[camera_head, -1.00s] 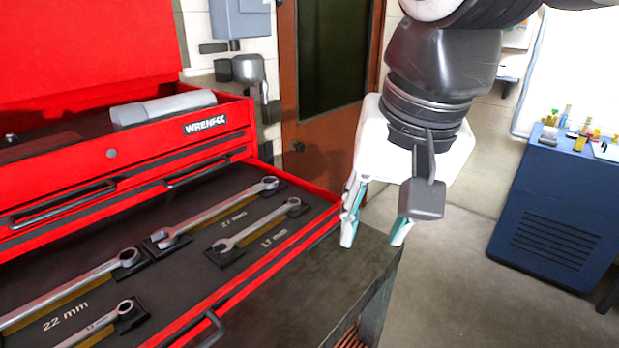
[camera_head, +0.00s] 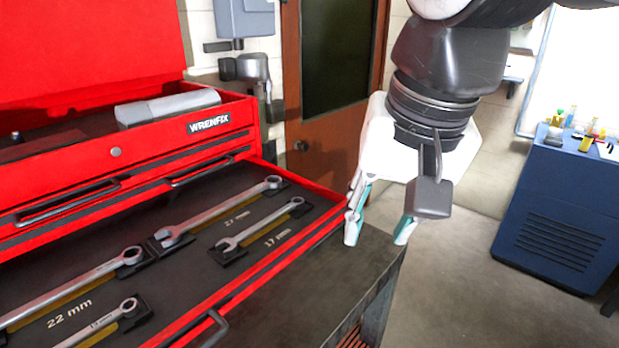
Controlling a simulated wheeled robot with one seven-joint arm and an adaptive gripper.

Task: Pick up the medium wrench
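Several silver combination wrenches lie in the open drawer of a red tool chest. One wrench (camera_head: 215,212) lies at the back by a label that looks like 27 mm. A shorter one (camera_head: 262,224) lies at the right by the 17 mm label. Another (camera_head: 75,288) lies at the left by the 22 mm label, its left end cut off by the frame. A small one (camera_head: 100,322) is at the bottom edge, partly out of view. None is visibly marked medium. My gripper (camera_head: 378,232) is open and empty, fingers pointing down, right of the drawer and apart from the wrenches.
The red drawer's front edge (camera_head: 255,283) and handle (camera_head: 212,330) stand between the wrenches and a dark bench top (camera_head: 335,275). The chest (camera_head: 60,202) rises behind the drawer. A blue cabinet (camera_head: 560,215) stands at the right with open floor before it.

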